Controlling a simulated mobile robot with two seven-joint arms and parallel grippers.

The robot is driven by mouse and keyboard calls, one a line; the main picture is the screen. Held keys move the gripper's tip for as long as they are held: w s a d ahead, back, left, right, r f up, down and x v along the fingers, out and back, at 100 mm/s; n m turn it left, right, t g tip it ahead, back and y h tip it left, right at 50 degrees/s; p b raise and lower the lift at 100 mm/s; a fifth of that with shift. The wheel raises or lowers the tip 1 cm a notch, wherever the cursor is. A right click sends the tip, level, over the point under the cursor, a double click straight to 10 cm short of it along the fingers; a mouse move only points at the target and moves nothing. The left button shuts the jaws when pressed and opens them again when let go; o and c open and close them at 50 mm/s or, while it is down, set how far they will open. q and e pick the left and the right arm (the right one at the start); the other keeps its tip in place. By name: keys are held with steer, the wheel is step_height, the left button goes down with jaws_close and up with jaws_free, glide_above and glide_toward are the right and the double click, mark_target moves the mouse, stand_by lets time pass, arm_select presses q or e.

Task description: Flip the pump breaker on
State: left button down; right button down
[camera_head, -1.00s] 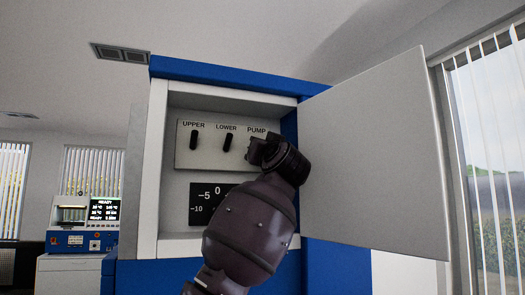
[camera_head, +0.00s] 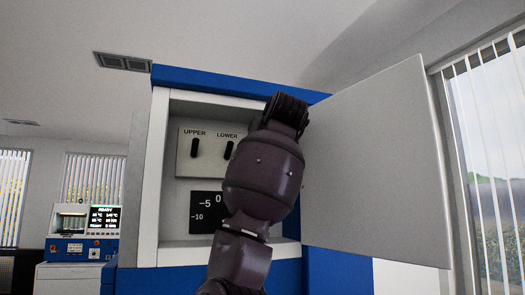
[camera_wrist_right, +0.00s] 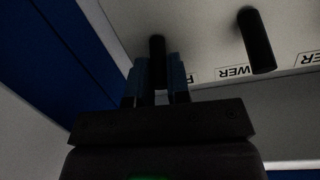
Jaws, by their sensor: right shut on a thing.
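The breaker panel (camera_head: 184,165) is inside the open cabinet, with a black UPPER switch (camera_head: 194,147) and a black LOWER switch (camera_head: 229,150). My right arm hides the PUMP switch and its label in the head view. In the right wrist view, which shows the labels upside down, my right gripper (camera_wrist_right: 157,78) is shut on a black lever, the pump breaker (camera_wrist_right: 157,46). The lower breaker (camera_wrist_right: 256,40) stands beside it, clear of the fingers. My left gripper is not in view.
The cabinet door (camera_head: 378,160) stands open to the right of my right arm. A dark gauge display (camera_head: 205,211) sits below the panel, partly covered by my arm. Another machine with a screen (camera_head: 104,218) stands far left.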

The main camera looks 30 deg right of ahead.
steer(key=shift+r, duration=0.1)
stand_by(0.4)
steer(key=c, duration=1.1)
jaws_free()
steer(key=shift+s+a+r+b, duration=0.15)
steer(key=shift+s+b, duration=0.15)
steer(key=shift+s, duration=0.2)
arm_select(q)
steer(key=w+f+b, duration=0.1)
steer(key=b, duration=0.1)
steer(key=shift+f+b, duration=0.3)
arm_select(e)
steer(key=v, duration=0.9)
steer(key=shift+s, duration=0.3)
steer(key=shift+a+r, duration=0.1)
steer(key=shift+r, duration=0.05)
